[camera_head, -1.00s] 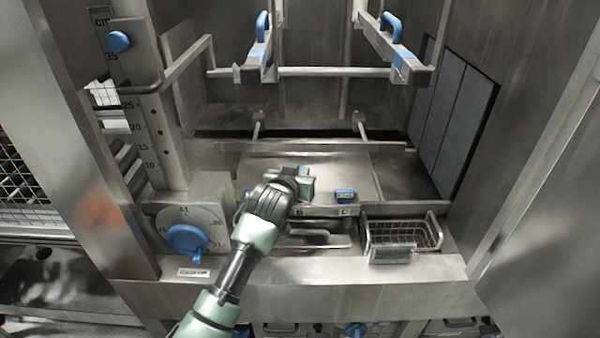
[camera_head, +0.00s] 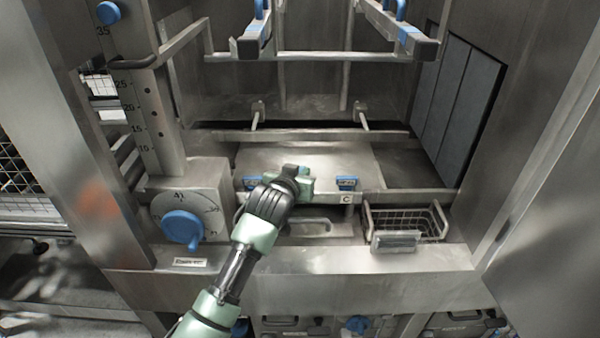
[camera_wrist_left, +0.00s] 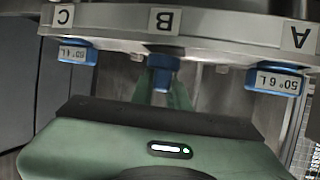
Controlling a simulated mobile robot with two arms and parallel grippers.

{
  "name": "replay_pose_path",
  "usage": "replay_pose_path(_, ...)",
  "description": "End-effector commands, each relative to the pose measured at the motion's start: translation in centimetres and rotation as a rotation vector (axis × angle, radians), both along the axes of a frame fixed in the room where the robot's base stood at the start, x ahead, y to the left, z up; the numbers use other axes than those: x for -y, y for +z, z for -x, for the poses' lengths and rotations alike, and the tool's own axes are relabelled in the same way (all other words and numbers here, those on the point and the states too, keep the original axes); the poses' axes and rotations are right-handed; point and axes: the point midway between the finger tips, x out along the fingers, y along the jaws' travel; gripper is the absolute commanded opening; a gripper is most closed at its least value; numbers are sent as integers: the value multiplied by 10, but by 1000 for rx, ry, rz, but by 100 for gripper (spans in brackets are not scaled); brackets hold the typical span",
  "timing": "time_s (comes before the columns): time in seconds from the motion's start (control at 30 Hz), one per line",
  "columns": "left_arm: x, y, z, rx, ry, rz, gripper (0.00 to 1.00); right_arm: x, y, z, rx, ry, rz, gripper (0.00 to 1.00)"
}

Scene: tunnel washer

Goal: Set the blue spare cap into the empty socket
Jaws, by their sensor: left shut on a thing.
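My left gripper (camera_head: 302,182) is at the middle of the steel ledge, over the B position between two blue caps. It is shut on the blue spare cap (camera_wrist_left: 162,72), which shows between its green fingers in the left wrist view, right by the B label (camera_wrist_left: 165,20). I cannot tell whether this cap is in the socket or just in front of it; the socket is hidden. A blue cap (camera_wrist_left: 275,80) sits at A and another blue cap (camera_wrist_left: 73,53) at C; the C cap also shows in the head view (camera_head: 346,183). My right gripper is not in view.
A wire basket (camera_head: 408,220) hangs right of the ledge, and a tray (camera_head: 315,228) lies below it. A dial with a blue knob (camera_head: 181,227) stands at left. A horizontal bar (camera_head: 310,134) crosses behind, and rails with blue handles (camera_head: 400,35) are above.

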Motion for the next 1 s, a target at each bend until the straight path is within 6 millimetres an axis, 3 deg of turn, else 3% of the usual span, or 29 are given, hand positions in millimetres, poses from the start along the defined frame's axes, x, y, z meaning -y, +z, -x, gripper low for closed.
replay_pose_path(1.0,0,-14,2,11,0,5,0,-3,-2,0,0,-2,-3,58)
